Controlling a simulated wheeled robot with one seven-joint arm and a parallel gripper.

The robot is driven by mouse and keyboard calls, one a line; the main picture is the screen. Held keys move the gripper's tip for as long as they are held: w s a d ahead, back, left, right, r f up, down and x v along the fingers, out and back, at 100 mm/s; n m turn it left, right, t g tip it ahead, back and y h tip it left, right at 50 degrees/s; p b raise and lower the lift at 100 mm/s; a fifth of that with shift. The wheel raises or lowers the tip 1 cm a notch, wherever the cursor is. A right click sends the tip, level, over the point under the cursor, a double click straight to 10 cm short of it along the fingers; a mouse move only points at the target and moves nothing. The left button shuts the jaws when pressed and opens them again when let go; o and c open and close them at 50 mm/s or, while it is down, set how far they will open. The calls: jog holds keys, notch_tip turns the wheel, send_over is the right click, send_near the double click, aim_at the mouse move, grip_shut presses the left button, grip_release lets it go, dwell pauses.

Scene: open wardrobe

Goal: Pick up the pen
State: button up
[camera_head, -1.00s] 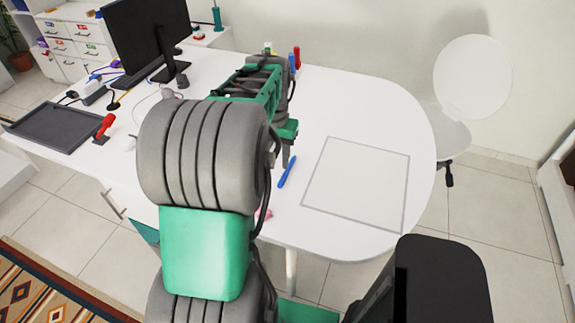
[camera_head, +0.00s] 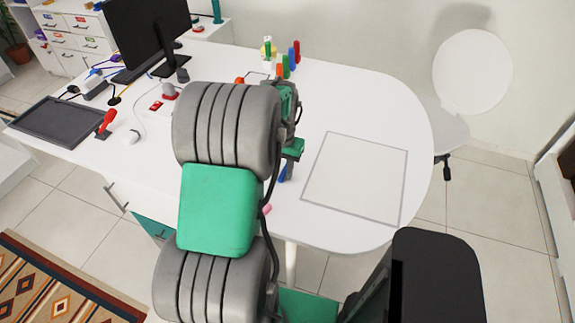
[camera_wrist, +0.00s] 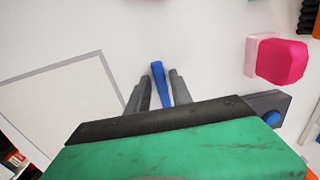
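The blue pen (camera_wrist: 158,80) lies on the white table. In the wrist view it is between the two fingers of my gripper (camera_wrist: 159,88), with a gap on each side. My gripper is open, and the near end of the pen is hidden behind the gripper's body. In the head view only a short piece of the pen (camera_head: 283,174) shows below my gripper, whose fingers are mostly hidden by the arm.
A grey-outlined square (camera_head: 356,180) is marked on the table to the right. A pink block (camera_wrist: 281,61) lies near the gripper. Several coloured markers (camera_head: 291,60) stand at the back. A dark tray (camera_head: 60,121), a red-handled tool (camera_head: 107,120) and a monitor (camera_head: 146,32) are to the left.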

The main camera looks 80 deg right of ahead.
grip_shut()
dwell(1.0)
